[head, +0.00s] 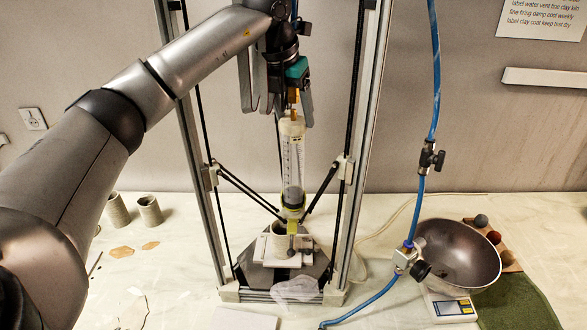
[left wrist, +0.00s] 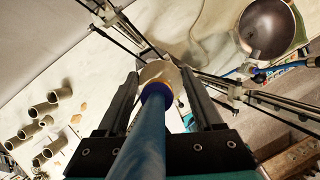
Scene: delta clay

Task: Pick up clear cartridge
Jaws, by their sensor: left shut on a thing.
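The clear cartridge (head: 292,158) is an upright, see-through tube with scale marks and a pale cap, inside the delta printer frame. Its lower end sits in the dark holder (head: 293,199) above the print bed. My left gripper (head: 281,112) reaches down from above and is shut on the cartridge's upper end. In the left wrist view, the fingers of my left gripper (left wrist: 163,82) lie on both sides of the pale cap (left wrist: 160,72). The fingers partly hide the cap's sides. My right gripper is not in view.
The printer's uprights (head: 199,150) and thin rods stand close around the cartridge. A metal bowl (head: 457,254) on a scale and a blue hose (head: 420,200) are at right. Several clay cups (left wrist: 40,125) stand at left.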

